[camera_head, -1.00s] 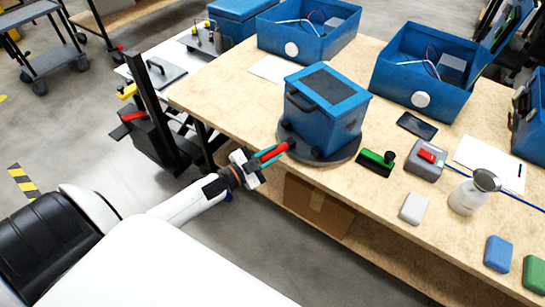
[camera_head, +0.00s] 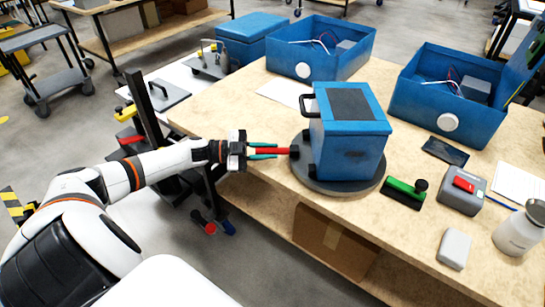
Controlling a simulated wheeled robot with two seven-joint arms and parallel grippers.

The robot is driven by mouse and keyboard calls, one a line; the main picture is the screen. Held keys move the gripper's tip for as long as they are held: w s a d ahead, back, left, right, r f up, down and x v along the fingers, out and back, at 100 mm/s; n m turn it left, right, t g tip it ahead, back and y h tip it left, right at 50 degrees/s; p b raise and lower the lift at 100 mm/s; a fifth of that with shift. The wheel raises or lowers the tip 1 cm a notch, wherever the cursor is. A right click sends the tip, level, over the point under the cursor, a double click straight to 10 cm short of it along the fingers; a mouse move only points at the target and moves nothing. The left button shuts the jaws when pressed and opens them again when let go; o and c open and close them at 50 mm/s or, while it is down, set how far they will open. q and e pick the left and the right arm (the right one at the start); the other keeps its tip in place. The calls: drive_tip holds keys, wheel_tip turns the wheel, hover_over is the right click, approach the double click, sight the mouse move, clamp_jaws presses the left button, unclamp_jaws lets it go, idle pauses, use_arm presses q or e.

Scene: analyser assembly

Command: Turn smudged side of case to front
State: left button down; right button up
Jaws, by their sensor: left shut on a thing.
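The far sides are hidden. My left gripper (camera_head: 268,151), with green fingers, is shut on a red handle (camera_head: 272,151) at the turntable's left edge, beside the case. My right gripper is out of view.
Open blue boxes (camera_head: 450,95) stand behind. Bare tabletop (camera_head: 225,110) shows at the left.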

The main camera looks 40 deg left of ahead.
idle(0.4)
use_arm(q)
drive_tip(key=c, duration=1.3)
unclamp_jaws()
drive_tip(key=shift+w, duration=0.1)
drive_tip(key=v, duration=1.2)
drive_tip(key=shift+b, duration=0.4)
drive_tip(key=shift+w, duration=0.1)
